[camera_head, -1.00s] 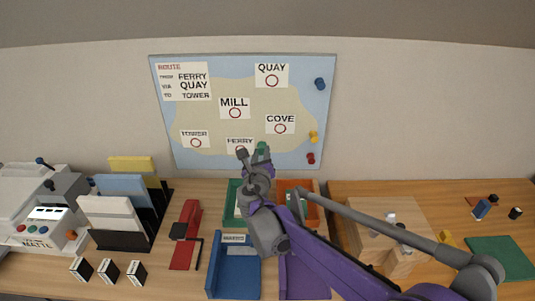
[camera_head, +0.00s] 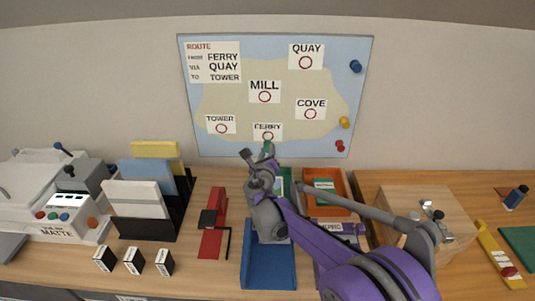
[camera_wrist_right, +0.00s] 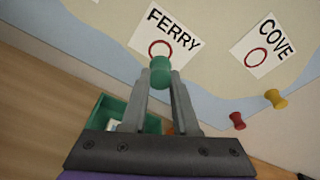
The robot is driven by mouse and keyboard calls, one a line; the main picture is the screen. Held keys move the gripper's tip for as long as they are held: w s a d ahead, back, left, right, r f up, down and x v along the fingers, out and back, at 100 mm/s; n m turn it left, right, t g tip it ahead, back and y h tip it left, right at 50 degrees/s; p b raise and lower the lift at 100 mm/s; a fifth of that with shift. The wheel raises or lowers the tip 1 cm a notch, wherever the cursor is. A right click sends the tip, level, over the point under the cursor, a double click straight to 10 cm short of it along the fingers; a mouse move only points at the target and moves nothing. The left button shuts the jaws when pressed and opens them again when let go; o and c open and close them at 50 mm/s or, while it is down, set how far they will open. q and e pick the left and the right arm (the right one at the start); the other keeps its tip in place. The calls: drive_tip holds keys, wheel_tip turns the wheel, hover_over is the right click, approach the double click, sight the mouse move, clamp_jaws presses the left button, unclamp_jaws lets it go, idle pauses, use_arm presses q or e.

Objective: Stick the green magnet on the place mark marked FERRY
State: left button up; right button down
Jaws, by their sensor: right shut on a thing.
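The green magnet (camera_wrist_right: 160,72) is between the fingertips of my right gripper (camera_wrist_right: 160,80), which is shut on it. In the wrist view it overlaps the lower edge of the red ring on the FERRY place mark (camera_wrist_right: 178,38); whether it touches the board I cannot tell. In the head view the magnet (camera_head: 268,147) shows just below the FERRY card (camera_head: 268,127), at the tip of my right gripper (camera_head: 262,158). The FERRY card is at the bottom middle of the map board (camera_head: 225,95). My left gripper is not in view.
Blue (camera_head: 356,66), yellow (camera_head: 345,122) and red (camera_head: 340,145) magnets are on the board's right side. Below stand a green tray (camera_wrist_right: 98,118), an orange tray (camera_head: 340,207), a blue tray (camera_head: 262,268), a wooden block (camera_head: 435,200) and a file rack (camera_head: 150,228).

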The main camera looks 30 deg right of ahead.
sight(268, 143)
drive_tip(key=shift+r+x, duration=0.2)
drive_tip(key=shift+x, duration=1.65)
drive_tip(key=shift+w, duration=0.4)
drive_tip(key=c, duration=0.6)
unclamp_jaws()
drive_tip(key=shift+s, duration=0.1)
drive_tip(key=v, duration=0.6)
drive_tip(key=shift+s+f, duration=0.35)
drive_tip(key=shift+s, duration=0.2)
drive_tip(key=shift+a, duration=0.1)
